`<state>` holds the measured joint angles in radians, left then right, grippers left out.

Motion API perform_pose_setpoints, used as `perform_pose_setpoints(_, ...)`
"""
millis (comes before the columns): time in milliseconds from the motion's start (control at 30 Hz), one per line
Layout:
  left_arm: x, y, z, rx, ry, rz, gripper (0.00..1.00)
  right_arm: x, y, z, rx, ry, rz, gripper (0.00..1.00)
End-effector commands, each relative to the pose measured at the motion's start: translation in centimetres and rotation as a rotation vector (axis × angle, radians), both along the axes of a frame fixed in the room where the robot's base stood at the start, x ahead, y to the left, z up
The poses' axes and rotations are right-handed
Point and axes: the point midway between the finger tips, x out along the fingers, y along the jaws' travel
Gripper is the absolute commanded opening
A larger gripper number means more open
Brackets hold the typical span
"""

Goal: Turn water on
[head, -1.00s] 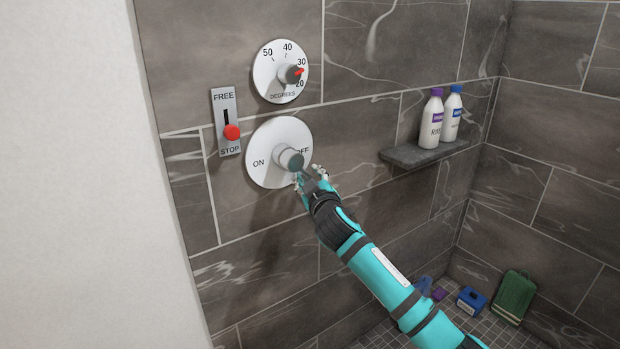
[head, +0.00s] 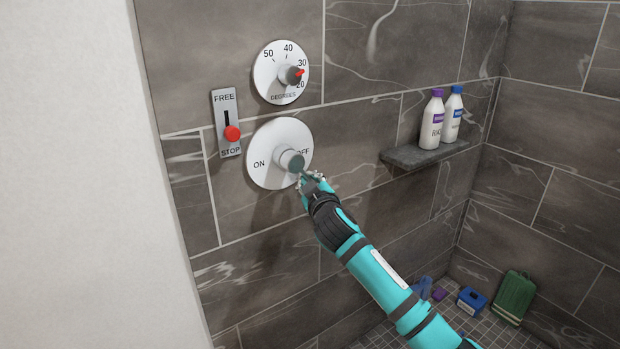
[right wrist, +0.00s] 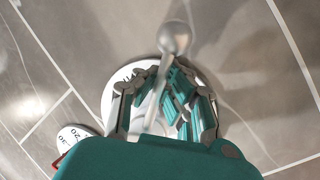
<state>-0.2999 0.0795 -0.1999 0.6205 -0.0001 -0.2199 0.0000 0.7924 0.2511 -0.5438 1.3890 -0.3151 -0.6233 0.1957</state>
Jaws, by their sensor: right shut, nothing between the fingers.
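The round white ON/OFF plate (head: 264,143) is on the tiled wall, with ON at its left and OFF at its right. Its grey knob (head: 291,160) sticks out from the middle; it also shows in the right wrist view (right wrist: 174,38), with a pale handle running down behind my fingers. My right gripper (head: 309,178) is shut and empty, just below and right of the knob. In the right wrist view the gripper (right wrist: 165,85) is in front of the plate; I cannot tell whether it touches the handle. My left gripper is out of view.
A temperature dial (head: 278,62) is above the plate, and a FREE/STOP slider with a red knob (head: 232,132) is to its left. A wall shelf (head: 415,156) holds two bottles. Blue and green items lie on the floor at lower right.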

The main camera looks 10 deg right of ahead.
Motion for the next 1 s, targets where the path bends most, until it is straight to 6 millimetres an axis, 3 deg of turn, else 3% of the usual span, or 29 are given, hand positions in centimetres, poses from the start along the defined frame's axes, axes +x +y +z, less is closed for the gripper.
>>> perform_pose_setpoints(600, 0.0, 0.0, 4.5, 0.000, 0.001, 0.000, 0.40, -1.2, 2.7, -1.5, 0.393, 0.172, -0.001, 0.00)
perform_pose_setpoints(1000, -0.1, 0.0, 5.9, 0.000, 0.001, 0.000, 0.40, -1.6, 3.6, -2.0, 0.524, 0.227, -0.004, 0.00)
